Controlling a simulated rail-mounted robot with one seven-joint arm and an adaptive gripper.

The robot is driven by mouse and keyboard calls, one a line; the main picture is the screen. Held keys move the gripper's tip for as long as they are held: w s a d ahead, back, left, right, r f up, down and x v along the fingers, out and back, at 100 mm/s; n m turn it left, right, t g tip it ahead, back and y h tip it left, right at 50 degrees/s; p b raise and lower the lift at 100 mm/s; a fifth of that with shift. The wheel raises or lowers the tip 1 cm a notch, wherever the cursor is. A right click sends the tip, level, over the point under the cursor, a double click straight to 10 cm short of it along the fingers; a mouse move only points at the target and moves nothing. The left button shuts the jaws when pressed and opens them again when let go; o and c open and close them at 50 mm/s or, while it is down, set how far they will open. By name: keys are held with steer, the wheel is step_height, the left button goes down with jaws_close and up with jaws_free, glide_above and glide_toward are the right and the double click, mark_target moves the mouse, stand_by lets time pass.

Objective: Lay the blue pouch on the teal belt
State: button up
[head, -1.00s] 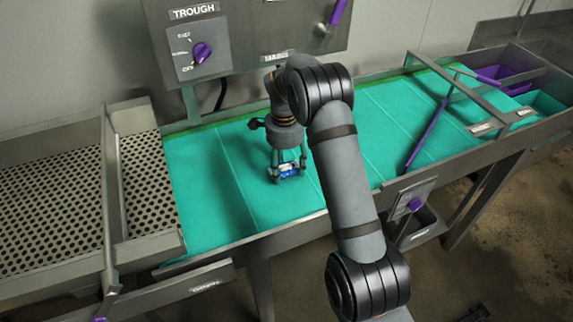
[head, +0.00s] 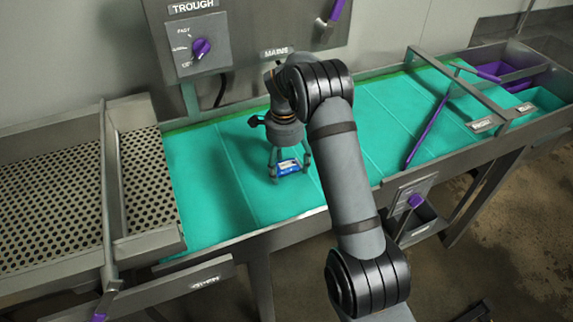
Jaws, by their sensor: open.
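The blue pouch (head: 288,167), with a white patch on it, lies on the teal belt (head: 210,185), left of the middle of the belt's length. My gripper (head: 290,172) is right over the pouch and points down. Its fingers are open, one on each side of the pouch. I cannot tell whether either fingertip touches it. My arm hides part of the belt to the right of the pouch.
A perforated metal tray (head: 50,190) adjoins the belt on the left. A purple diverter bar (head: 427,132) crosses the belt on the right, before purple (head: 510,75) and teal (head: 543,98) bins. A control panel (head: 250,35) stands behind.

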mark_target(286, 168)
steer(key=shift+r, duration=0.1)
steer(key=shift+r+p, duration=0.25)
steer(key=shift+p, duration=0.1)
step_height(286, 168, up, 12)
steer(key=b, duration=0.1)
steer(key=shift+a+f, duration=0.15)
steer(key=shift+s, duration=0.1)
steer(key=shift+c, duration=0.3)
stand_by(1.7)
